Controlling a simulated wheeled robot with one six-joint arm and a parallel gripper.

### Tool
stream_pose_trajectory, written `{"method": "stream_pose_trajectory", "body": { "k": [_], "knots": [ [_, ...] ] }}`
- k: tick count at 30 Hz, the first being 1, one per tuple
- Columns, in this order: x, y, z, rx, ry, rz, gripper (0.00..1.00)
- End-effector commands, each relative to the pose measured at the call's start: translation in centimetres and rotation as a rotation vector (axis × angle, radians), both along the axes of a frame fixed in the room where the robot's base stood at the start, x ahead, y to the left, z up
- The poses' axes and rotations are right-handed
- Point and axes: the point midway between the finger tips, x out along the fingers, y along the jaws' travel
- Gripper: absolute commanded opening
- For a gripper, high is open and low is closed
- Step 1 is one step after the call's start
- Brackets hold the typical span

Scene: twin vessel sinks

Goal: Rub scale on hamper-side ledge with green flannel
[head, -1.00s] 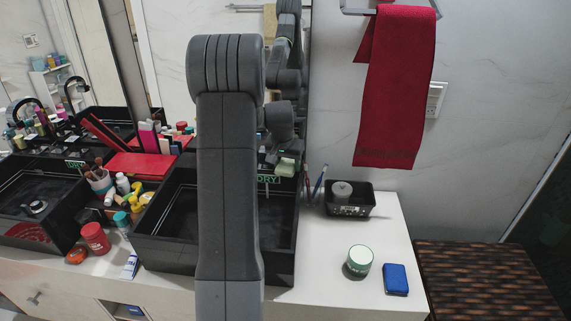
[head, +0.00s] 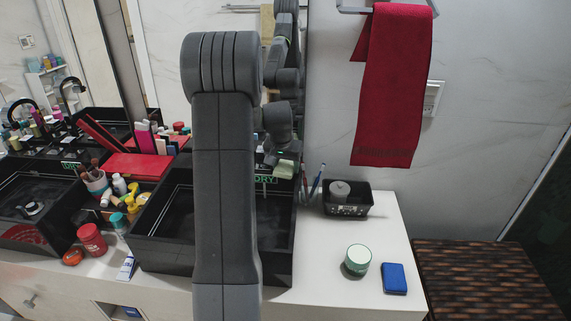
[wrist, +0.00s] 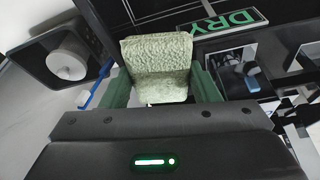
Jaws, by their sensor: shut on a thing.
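A pale green, bumpy flannel (wrist: 158,68) is pinched between the green fingers of my gripper (wrist: 157,92) in the wrist view. In the head view the flannel (head: 284,169) shows small at the back of the right black sink (head: 293,225), beside a green DRY sign (head: 264,179). The sign also shows beyond the flannel in the wrist view (wrist: 230,25). The brown woven hamper (head: 485,290) stands right of the white counter. I cannot make out any scale, or whether the flannel touches a surface.
A black basket (head: 347,208) and toothbrushes (head: 317,182) stand just right of the sink. A red towel (head: 392,90) hangs above. Bottles crowd the counter between the sinks.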

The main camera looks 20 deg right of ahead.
Motion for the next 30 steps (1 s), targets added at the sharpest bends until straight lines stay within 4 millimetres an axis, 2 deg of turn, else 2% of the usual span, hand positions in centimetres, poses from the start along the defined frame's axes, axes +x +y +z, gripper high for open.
{"method": "stream_pose_trajectory", "body": {
  "k": [15,30],
  "knots": [
    [0.1,0.0,5.4,-0.001,-0.001,0.001,0.34],
    [0.1,0.0,6.4,-0.003,-0.004,0.001,0.34]
  ]
}}
